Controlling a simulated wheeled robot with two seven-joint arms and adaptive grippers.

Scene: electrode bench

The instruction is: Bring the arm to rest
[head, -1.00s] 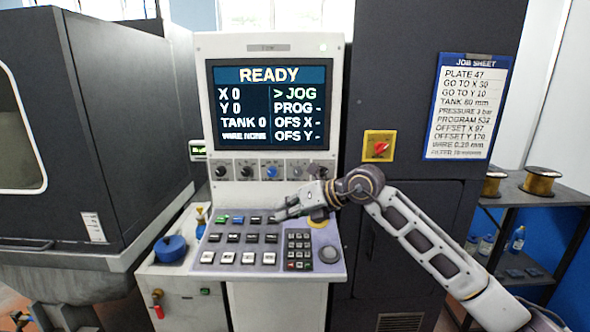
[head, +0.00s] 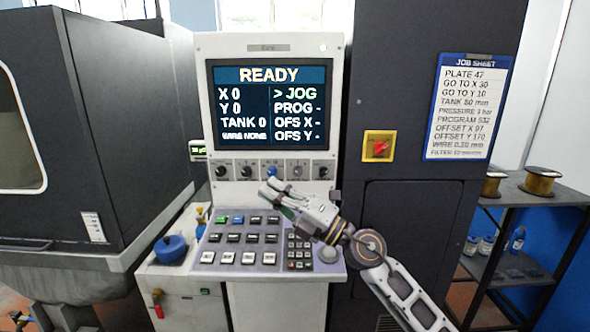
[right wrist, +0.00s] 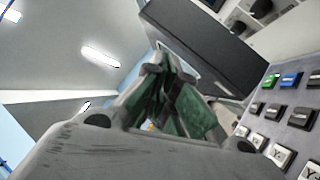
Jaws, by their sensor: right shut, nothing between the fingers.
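My right gripper (head: 268,190) is shut and empty in the head view. It is in front of the control console, over the upper right part of the sloped key panel (head: 212,272) and just below the row of knobs. Its arm comes in from the lower right. In the right wrist view the gripper fingers (right wrist: 165,78) are together, with green inner pads, and point up and away from the keys at the right. I cannot tell the gap between the gripper and the panel. My left gripper does not show.
The console screen (head: 268,104) reads READY, with JOG marked. A red switch on a yellow plate (head: 379,146) and a job sheet (head: 459,106) are on the dark cabinet. A shelf (head: 520,188) with spools stands right. A blue-capped container (head: 171,249) is left of the panel.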

